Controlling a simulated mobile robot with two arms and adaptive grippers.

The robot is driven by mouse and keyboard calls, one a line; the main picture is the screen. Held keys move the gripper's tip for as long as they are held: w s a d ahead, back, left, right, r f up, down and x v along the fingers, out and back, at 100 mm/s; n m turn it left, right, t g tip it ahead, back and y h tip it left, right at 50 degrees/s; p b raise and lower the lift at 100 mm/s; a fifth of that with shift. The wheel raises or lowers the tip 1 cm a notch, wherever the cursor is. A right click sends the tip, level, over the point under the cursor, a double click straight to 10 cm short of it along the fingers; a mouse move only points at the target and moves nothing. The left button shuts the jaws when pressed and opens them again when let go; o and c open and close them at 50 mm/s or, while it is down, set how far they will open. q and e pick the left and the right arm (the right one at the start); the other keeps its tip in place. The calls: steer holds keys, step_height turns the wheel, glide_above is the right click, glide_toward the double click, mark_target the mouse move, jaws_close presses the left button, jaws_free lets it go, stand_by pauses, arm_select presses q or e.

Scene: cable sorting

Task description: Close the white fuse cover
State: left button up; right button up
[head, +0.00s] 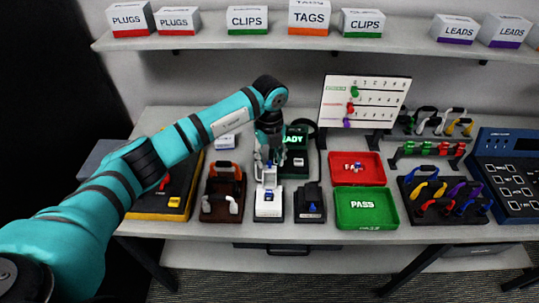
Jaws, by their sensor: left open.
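A white fuse holder (268,207) with a small blue part in it stands near the front of the table. Its white cover (270,174) appears raised at the back of the holder. My left gripper (264,163) is open, pointing down, at the upper part of the cover. I cannot tell whether its fingers touch the cover. The gripper partly hides the cover's upper end. My right gripper is not in view.
A brown tray (210,190) stands left of the holder and a black device (309,208) right of it. Behind is a green READY box (297,140). A red tray (373,176) and a green PASS tray (384,221) lie further right.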

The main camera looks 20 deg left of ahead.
arm_select(q)
steer(key=shift+f, duration=0.25)
jaws_close()
stand_by(0.3)
